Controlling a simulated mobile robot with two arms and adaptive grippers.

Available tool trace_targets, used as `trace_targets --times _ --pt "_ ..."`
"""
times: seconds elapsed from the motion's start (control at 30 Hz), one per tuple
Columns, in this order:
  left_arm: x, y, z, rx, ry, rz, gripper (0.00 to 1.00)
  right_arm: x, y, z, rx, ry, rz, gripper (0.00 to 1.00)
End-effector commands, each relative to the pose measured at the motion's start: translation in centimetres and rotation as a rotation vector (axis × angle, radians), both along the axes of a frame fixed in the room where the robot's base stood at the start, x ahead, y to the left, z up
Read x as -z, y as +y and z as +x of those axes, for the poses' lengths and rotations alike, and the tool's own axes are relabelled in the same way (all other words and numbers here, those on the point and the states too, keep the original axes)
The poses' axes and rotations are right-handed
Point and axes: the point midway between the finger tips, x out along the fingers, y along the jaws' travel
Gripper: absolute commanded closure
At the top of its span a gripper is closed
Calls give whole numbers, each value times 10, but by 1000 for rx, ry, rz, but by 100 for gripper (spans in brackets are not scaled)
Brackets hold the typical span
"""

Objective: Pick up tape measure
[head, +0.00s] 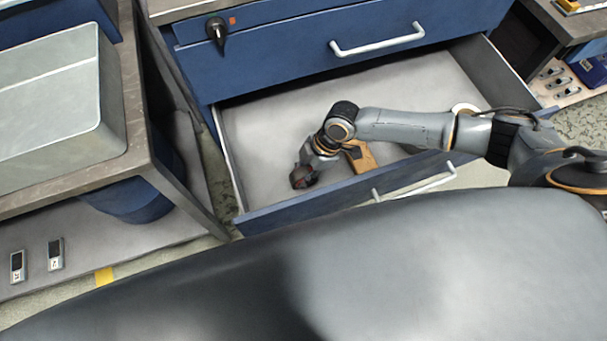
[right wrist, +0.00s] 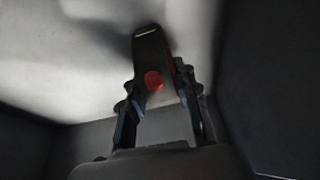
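The tape measure (head: 303,178) is a small dark thing with a red part, low in the open drawer near its front left. In the right wrist view the tape measure (right wrist: 154,62) is dark with a round red spot, between the two fingers. My right gripper (head: 312,163) reaches down into the drawer to it. In the right wrist view the fingers of my right gripper (right wrist: 160,92) press on both its sides. I cannot tell whether it touches the drawer floor. My left gripper is not in view.
The open blue drawer (head: 262,122) has a pale floor, mostly clear. An orange-brown piece (head: 364,160) lies beside the gripper, partly under my arm. A white round thing (head: 463,107) is farther right. The drawer's front wall (head: 290,213) and the closed drawer above (head: 300,48) bound the space.

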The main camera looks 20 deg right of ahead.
Motion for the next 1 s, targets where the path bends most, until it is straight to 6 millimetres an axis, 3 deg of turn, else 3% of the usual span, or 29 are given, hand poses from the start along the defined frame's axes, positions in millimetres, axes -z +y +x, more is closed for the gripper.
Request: trace_targets --times 0.03,0.1,0.47,0.8,1.0 --pt "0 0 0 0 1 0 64 0 0 0 0 0 0 86" --pt "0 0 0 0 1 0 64 0 0 0 0 0 0 100" --pt "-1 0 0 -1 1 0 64 -6 0 1 0 -2 1 100" --pt "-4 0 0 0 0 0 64 -70 0 2 -1 -5 2 100" --pt "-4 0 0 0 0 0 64 -96 1 1 -1 -3 2 100"
